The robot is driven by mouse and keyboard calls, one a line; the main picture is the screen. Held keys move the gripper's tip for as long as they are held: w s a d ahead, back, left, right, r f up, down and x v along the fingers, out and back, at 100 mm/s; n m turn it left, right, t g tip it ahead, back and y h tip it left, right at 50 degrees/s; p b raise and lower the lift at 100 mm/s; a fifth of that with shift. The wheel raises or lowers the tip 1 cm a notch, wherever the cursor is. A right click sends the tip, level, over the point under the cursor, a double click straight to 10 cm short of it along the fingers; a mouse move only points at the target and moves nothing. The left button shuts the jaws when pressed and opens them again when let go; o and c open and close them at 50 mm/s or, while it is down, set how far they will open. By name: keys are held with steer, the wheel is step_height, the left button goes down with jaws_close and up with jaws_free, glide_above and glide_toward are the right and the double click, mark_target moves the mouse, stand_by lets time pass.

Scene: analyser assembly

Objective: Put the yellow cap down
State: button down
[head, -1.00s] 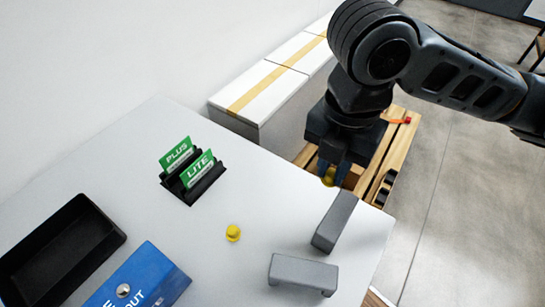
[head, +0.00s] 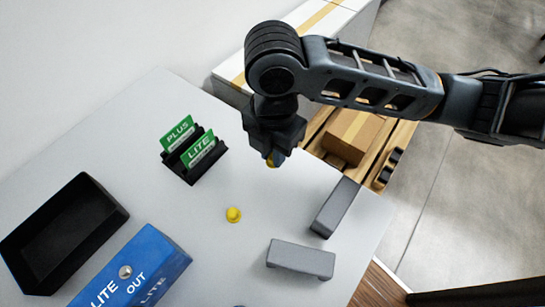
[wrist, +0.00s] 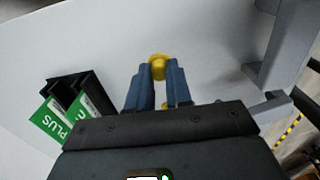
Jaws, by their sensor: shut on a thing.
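My gripper (head: 273,158) is shut on a yellow cap (head: 271,162) and holds it above the white table, right of the card holder. In the wrist view the yellow cap (wrist: 159,66) shows between the blue fingertips (wrist: 160,72). A second small yellow piece (head: 233,215) stands on the table, in front and to the left of my gripper. A bit of yellow (wrist: 165,105) also shows lower between the fingers in the wrist view; I cannot tell what it belongs to.
A black holder (head: 187,170) carries green PLUS and LITE cards. Two grey brackets (head: 336,208) (head: 301,258) stand to the right. A black tray (head: 98,200) and a blue box (head: 150,262) are at the left front. White table (head: 200,232) is bare around the second yellow piece.

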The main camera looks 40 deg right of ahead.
steer(key=shift+a+f, duration=0.1)
steer(key=shift+f, duration=2)
steer(key=shift+f, duration=0.15)
steer(key=c, duration=1)
jaws_free()
steer(key=shift+c, duration=0.2)
step_height(320, 180, up, 12)
steer(key=shift+r+p, duration=0.2)
steer(key=shift+p, duration=0.25)
